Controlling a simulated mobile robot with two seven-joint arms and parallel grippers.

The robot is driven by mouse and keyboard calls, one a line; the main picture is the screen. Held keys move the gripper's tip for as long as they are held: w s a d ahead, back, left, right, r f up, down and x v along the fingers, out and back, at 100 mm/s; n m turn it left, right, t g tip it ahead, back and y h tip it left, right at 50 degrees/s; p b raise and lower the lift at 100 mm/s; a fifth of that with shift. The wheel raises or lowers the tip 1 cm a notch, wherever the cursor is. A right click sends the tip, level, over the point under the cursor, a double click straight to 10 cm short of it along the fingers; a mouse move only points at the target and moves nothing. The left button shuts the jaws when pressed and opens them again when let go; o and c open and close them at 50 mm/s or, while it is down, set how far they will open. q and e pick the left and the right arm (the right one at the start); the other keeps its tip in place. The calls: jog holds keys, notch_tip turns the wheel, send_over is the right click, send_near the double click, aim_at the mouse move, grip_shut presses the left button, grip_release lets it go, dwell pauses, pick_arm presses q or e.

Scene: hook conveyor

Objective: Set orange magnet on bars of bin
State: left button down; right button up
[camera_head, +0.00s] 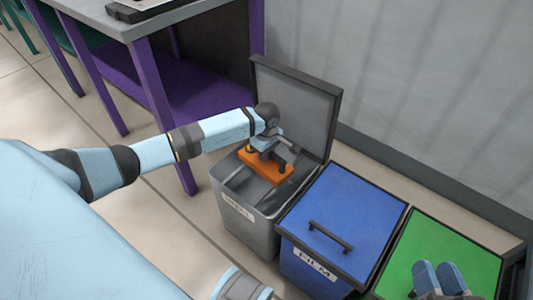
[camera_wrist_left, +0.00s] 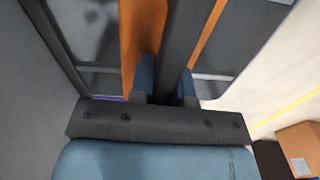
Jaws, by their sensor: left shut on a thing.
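The orange magnet (camera_head: 276,173) is a long bar at the mouth of the grey bin (camera_head: 240,232), whose lid (camera_head: 297,103) stands open at the back. My left gripper (camera_head: 264,155) is above the magnet and shut on its dark handle. In the left wrist view the handle passes between the blue fingertips of my left gripper (camera_wrist_left: 167,84), with the orange magnet (camera_wrist_left: 141,38) behind it. Dark bars (camera_wrist_left: 100,69) cross the bin there; I cannot tell whether the magnet touches them. My right gripper (camera_head: 438,275) is over the green lid, its two fingers side by side.
A blue-lidded bin (camera_head: 343,222) with a handle and a green-lidded bin (camera_head: 455,245) stand to the right of the grey one. A wall (camera_head: 420,80) runs behind them. A purple-legged table (camera_head: 155,80) is at the left. A cardboard box (camera_wrist_left: 299,146) shows in the left wrist view.

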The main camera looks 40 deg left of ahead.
pick_arm(q)
jog(key=shift+f+b, duration=0.25)
jog(key=shift+b, duration=0.05)
dwell(0.8)
